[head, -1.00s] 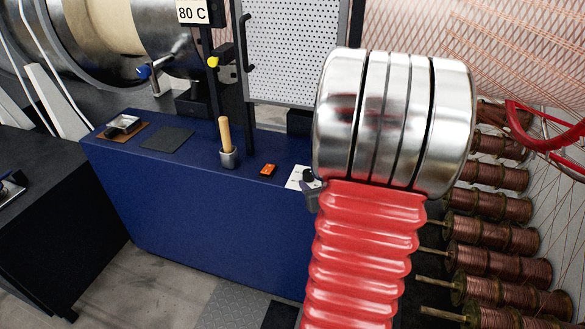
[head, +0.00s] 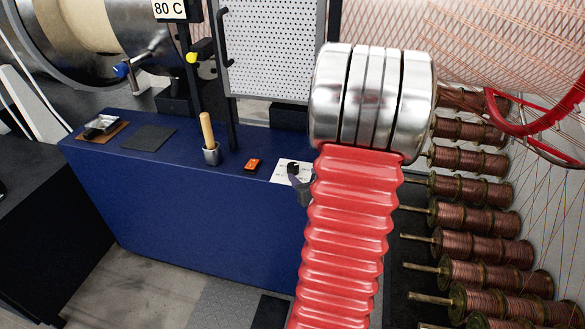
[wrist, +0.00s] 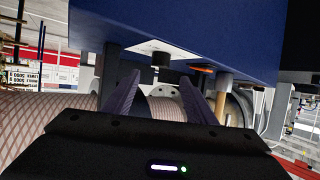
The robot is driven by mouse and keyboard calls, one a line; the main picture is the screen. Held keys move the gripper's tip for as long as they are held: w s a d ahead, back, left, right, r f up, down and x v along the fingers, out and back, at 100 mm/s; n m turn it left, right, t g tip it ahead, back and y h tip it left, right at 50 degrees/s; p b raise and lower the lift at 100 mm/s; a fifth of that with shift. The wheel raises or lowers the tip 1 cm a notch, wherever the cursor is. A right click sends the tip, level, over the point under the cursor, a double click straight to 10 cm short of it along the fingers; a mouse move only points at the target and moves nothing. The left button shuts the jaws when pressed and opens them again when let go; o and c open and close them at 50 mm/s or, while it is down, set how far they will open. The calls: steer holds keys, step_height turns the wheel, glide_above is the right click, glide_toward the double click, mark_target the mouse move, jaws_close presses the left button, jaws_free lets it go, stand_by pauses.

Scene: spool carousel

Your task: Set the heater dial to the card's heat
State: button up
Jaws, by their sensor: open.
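The heater dial (head: 293,168) is a black knob on a white plate at the right end of the blue bench top. The card (head: 168,9) on the dark post reads "80 C". My gripper (head: 300,188) shows partly beside my red bellows arm, just in front of the dial in the head view. In the wrist view my gripper (wrist: 160,76) is open, with its two dark fingers apart and nothing between them. The dial (wrist: 160,60) shows there beyond the fingertips, roughly centred between them. The knob's pointer and the plate's marks are too small to read.
On the blue bench (head: 190,205) stand an orange switch (head: 253,165), a wooden-handled tool in a cup (head: 208,135), a dark pad (head: 148,138) and a brown tray (head: 103,132). A perforated panel (head: 270,50) rises behind. Copper spools (head: 470,220) line the right.

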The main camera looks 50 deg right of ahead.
mark_target(294, 168)
steer(key=x, duration=1.1)
steer(key=shift+f, duration=0.1)
steer(key=shift+c, duration=0.6)
steer(key=c, duration=0.9)
steer(key=shift+w+a, duration=0.1)
steer(key=shift+a, duration=0.1)
steer(key=shift+d, duration=0.1)
